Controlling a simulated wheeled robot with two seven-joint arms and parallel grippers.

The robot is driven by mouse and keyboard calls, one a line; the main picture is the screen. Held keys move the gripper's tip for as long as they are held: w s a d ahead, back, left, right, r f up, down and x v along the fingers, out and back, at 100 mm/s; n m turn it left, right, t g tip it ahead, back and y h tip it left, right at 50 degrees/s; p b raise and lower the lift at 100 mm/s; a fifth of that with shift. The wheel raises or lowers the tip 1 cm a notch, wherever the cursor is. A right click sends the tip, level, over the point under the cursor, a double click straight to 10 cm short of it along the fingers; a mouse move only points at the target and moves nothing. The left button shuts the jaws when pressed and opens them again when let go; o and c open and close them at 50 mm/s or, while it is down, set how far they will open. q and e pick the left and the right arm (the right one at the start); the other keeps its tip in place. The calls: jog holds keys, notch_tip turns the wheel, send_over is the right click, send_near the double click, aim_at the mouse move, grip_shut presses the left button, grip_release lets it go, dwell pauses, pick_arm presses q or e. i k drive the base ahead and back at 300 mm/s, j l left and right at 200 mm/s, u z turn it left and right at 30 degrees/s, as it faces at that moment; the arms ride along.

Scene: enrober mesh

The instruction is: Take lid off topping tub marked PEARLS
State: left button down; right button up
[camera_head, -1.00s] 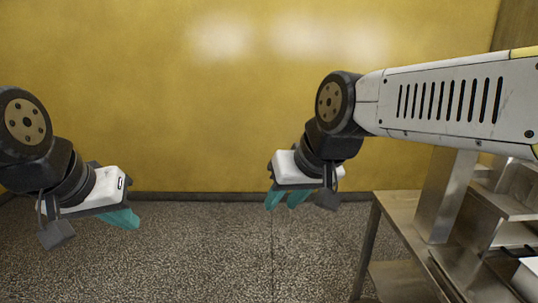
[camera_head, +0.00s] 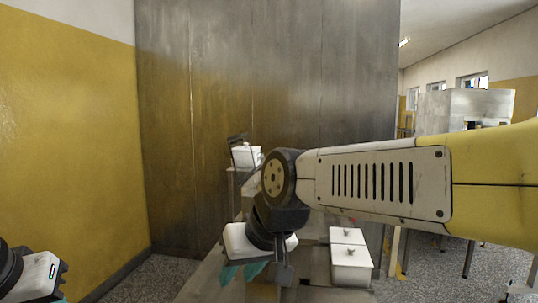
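Two white lidded tubs with small dark knobs stand one behind the other, right of my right gripper; the near tub (camera_head: 351,268) is larger in view than the far tub (camera_head: 347,236). No marking is readable on either, so I cannot tell which is PEARLS. My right gripper (camera_head: 241,272), with teal fingers, points down left of the tubs. Its fingers are apart with nothing visible between them. My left gripper (camera_head: 58,299) is at the lower left corner, mostly cut off; its finger opening is hidden.
Another white container (camera_head: 246,156) sits farther back, beside a dark upright piece. A metal bench (camera_head: 205,281) lies below my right gripper, partly hidden by my arm. A tall grey metal panel (camera_head: 270,80) stands behind. Speckled floor is clear at left.

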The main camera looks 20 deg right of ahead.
aim_at(345, 254)
jog(key=i+j+z, duration=0.2)
jog(key=j+z, duration=0.2)
jog(key=i+j+z, duration=0.15)
jog(key=j+z, duration=1.2)
jog(key=z, duration=0.25)
jog(key=j+z, duration=0.2)
jog(key=z, duration=0.25)
jog(key=i+l+u, duration=0.5)
jog(key=l+u, duration=0.2)
jog(key=i+l+u, duration=0.2)
jog(key=l+u, duration=0.15)
jog(key=i+l+u, duration=0.15)
jog(key=l+u, duration=0.25)
